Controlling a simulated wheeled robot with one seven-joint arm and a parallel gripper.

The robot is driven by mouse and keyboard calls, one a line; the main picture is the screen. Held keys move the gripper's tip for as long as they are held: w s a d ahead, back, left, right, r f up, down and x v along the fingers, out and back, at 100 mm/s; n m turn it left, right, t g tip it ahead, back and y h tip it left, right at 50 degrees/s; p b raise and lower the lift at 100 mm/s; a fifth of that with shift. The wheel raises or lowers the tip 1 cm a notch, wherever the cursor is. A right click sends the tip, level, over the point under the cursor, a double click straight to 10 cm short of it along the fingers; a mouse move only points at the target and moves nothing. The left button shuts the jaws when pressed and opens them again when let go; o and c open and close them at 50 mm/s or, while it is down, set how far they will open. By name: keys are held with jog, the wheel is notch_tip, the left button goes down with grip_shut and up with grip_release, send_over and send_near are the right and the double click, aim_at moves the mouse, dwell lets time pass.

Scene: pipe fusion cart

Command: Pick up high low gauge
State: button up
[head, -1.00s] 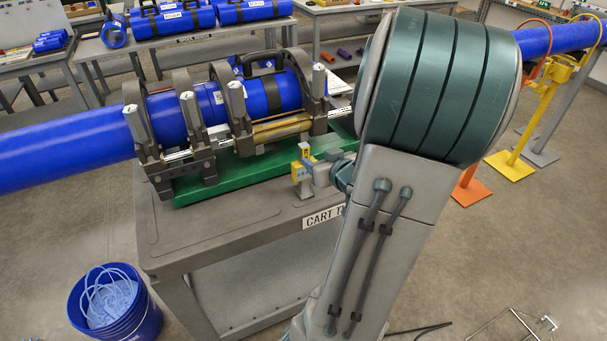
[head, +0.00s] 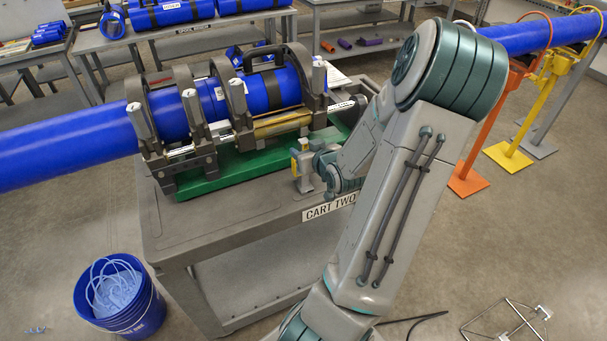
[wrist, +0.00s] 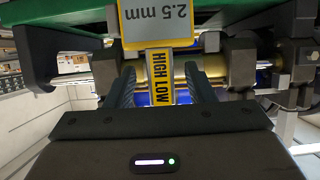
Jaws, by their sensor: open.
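The high low gauge (wrist: 161,75) shows in the wrist view with a yellow "HIGH LOW" face and a wider grey "2.5 mm" part above it, the lettering upside down. My gripper (wrist: 161,88) is open, with one dark finger on each side of the narrow yellow part. Gaps show between gauge and fingers. In the head view the gauge (head: 295,160) is a small yellow and grey piece at the front of the cart top, beside the green base. My gripper (head: 316,166) is at its right side and hides part of it.
The fusion machine (head: 240,115) on its green base (head: 222,174) clamps a blue pipe (head: 60,150) just behind the gauge. The grey cart top (head: 200,215) is clear at front left. A blue bucket (head: 125,310) and pipe stands (head: 510,155) are on the floor.

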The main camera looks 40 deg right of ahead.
jog(key=shift+x, duration=1.75)
jog(key=shift+a, duration=0.1)
grip_shut()
jog(key=shift+r, duration=0.1)
